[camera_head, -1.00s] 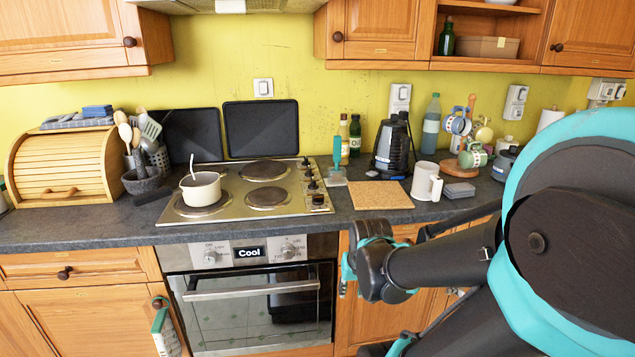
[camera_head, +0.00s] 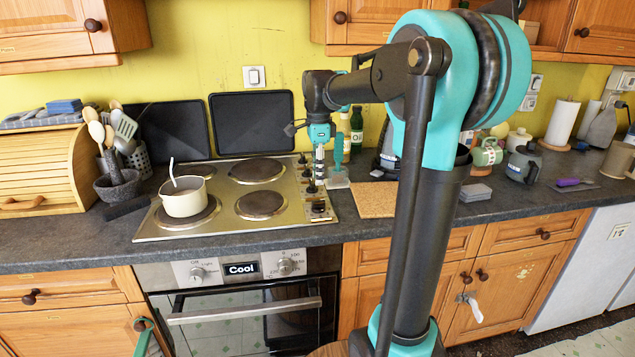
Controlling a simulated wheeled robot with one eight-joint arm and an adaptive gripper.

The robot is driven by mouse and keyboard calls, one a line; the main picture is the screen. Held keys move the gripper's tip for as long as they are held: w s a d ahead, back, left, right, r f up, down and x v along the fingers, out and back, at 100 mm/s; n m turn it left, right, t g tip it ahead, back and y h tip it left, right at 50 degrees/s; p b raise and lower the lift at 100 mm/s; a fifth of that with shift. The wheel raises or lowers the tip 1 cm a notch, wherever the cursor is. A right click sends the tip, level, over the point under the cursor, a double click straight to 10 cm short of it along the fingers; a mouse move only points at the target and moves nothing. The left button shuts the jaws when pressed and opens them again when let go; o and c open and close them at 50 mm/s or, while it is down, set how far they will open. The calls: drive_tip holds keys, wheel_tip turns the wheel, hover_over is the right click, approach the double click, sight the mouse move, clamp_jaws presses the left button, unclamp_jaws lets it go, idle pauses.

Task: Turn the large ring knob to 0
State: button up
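The steel hob (camera_head: 222,221) is set in the dark worktop, with several black knobs (camera_head: 311,188) in a column along its right edge. Their markings are too small to read, so I cannot tell which one is the large ring knob or its setting. My gripper (camera_head: 319,172) points down over the upper part of this column. Its fingers look close together, but I cannot tell whether they are open or shut, or whether they touch a knob. It partly hides the knobs behind it.
A white pot (camera_head: 184,203) with a spoon stands on the front left ring. A teal-handled brush (camera_head: 338,160) and bottles (camera_head: 356,128) stand just right of my gripper. A cork board (camera_head: 362,199) lies right of the hob. The oven (camera_head: 243,300) below is closed.

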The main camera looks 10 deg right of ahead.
sight(318, 200)
drive_tip(key=shift+f, duration=3.85)
drive_tip(key=shift+c, duration=0.4)
clamp_jaws()
drive_tip(key=n, duration=0.9)
drive_tip(key=shift+n, duration=0.3)
drive_tip(key=n, duration=0.6)
drive_tip(key=shift+n, duration=0.4)
drive_tip(key=shift+c, duration=1.1)
unclamp_jaws()
drive_tip(key=shift+n, duration=0.6)
drive_tip(key=shift+o, duration=1.4)
